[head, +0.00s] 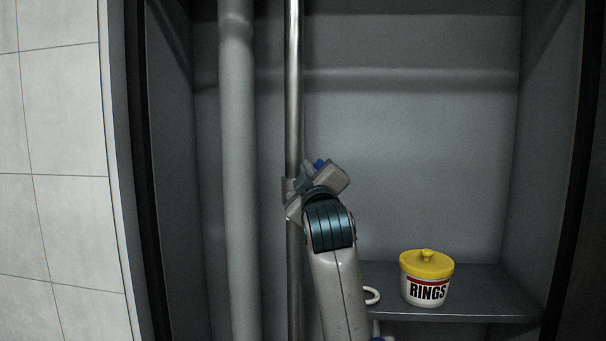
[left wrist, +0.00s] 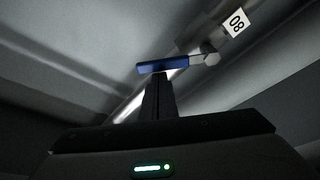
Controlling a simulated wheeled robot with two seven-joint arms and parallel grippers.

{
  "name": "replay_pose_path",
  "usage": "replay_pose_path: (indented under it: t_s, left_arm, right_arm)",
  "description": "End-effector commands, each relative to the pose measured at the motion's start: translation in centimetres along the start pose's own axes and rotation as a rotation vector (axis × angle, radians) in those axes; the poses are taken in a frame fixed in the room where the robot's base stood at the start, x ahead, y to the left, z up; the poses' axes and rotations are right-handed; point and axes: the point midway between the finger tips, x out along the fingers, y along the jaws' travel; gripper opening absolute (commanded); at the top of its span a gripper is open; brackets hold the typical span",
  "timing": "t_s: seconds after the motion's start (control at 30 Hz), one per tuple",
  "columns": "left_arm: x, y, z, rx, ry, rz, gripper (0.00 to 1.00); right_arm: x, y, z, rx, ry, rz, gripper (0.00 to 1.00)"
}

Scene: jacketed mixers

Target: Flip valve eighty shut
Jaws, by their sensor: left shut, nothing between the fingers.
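Valve eighty sits on the slim metal pipe (head: 294,80). Its tag reading 80 (left wrist: 236,22) shows in the left wrist view. The blue lever (left wrist: 152,68) lies at an angle across the picture of the pipe, beside a grey hub (left wrist: 211,58). In the head view a small blue part (head: 319,163) shows behind my gripper; my arm hides most of the valve. My left gripper (head: 318,188) is shut and empty, at the valve. In the left wrist view its fingers (left wrist: 159,82) end right at the lever; I cannot tell whether they touch.
A thick grey pipe (head: 238,170) stands left of the metal one. A white RINGS tub with a yellow lid (head: 427,277) stands on a low shelf (head: 485,312) at right. A white loop (head: 372,296) shows beside my arm. Cabinet walls close both sides; the upper right space is clear.

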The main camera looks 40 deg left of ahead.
Motion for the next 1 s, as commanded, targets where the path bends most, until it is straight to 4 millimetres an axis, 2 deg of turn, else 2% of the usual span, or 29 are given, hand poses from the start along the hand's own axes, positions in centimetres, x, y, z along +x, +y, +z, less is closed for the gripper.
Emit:
replay_pose_path:
  t_s: [0.27, 0.7, 1.0]
  left_arm:
    - [-0.4, -0.1, 2.2, 0.236, 0.001, 0.081, 0.00]
    - [-1.4, -0.7, 5.0, 0.620, -0.001, 0.214, 0.00]
    - [-1.9, -1.4, 6.1, 0.786, 0.000, 0.274, 0.00]
  right_arm:
    - [1.1, 1.6, 0.4, -0.001, -0.003, 0.016, 0.00]
    - [1.1, 1.3, 0.3, 0.001, -0.001, 0.013, 0.00]
    - [0.7, 0.6, 0.1, 0.002, 0.000, 0.006, 0.00]
